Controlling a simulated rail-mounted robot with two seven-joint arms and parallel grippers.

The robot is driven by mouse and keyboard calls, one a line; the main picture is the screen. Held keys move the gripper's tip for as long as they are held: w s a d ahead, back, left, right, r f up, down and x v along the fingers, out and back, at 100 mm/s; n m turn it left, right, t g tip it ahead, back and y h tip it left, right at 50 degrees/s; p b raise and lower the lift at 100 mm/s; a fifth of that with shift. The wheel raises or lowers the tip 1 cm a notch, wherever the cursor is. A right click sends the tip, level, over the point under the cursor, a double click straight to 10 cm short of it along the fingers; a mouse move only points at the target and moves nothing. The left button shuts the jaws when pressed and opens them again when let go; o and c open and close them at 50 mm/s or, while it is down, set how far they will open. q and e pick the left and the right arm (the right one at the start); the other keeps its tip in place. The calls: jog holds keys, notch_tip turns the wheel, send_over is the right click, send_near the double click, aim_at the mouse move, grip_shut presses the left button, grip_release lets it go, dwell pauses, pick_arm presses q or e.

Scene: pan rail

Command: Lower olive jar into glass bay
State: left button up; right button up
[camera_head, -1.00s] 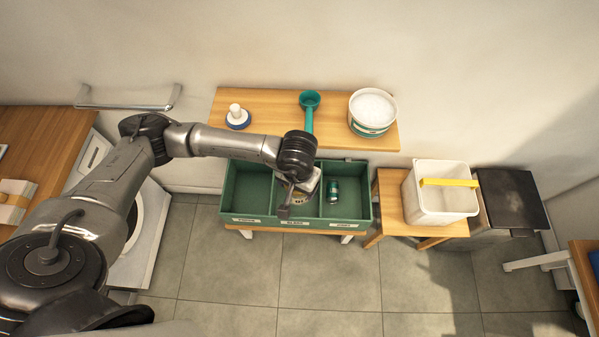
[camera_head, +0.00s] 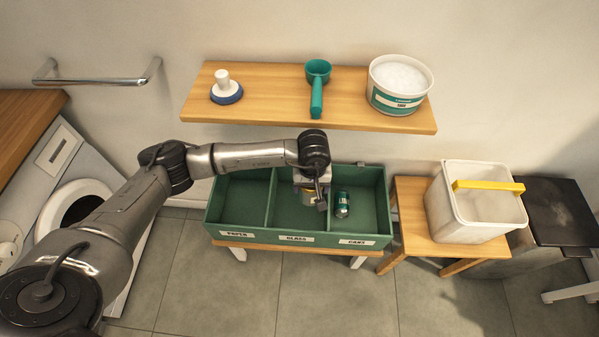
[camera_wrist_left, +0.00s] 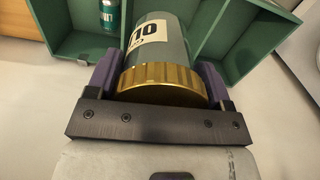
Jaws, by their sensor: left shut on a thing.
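My left gripper (camera_head: 311,193) is shut on the olive jar (camera_wrist_left: 158,45), with a purple-padded finger on each side of its gold lid. The jar has a grey-green body and a white label with partly visible lettering. In the head view, the gripper is over the middle compartment of the green sorting bin (camera_head: 236,236), the glass bay (camera_head: 283,205), marked GLASS. The jar is mostly hidden there by the gripper. I cannot tell how far its base is below the rim. My right gripper is not in view.
A green can (camera_head: 342,206) lies in the right compartment, marked CANS; the left one, PAPER, looks empty. Behind is a wooden shelf (camera_head: 270,100) with a brush, green scoop (camera_head: 317,85) and white tub (camera_head: 398,88). A white bucket (camera_head: 470,215) stands right of the bin.

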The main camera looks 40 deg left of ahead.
pick_arm(q)
jog(key=f, duration=0.1)
jog(key=w+a+f+b, duration=0.1)
jog(key=shift+f+n, duration=0.3)
jog(key=w+a+n, duration=0.2)
jog(key=w+a, duration=0.2)
jog(key=a, duration=0.3)
notch_tip(320, 180, down, 10)
jog(key=b, duration=0.5)
jog(key=shift+w+a+f+b, duration=0.2)
jog(key=shift+w+a+b, duration=0.15)
jog(key=shift+a, duration=0.1)
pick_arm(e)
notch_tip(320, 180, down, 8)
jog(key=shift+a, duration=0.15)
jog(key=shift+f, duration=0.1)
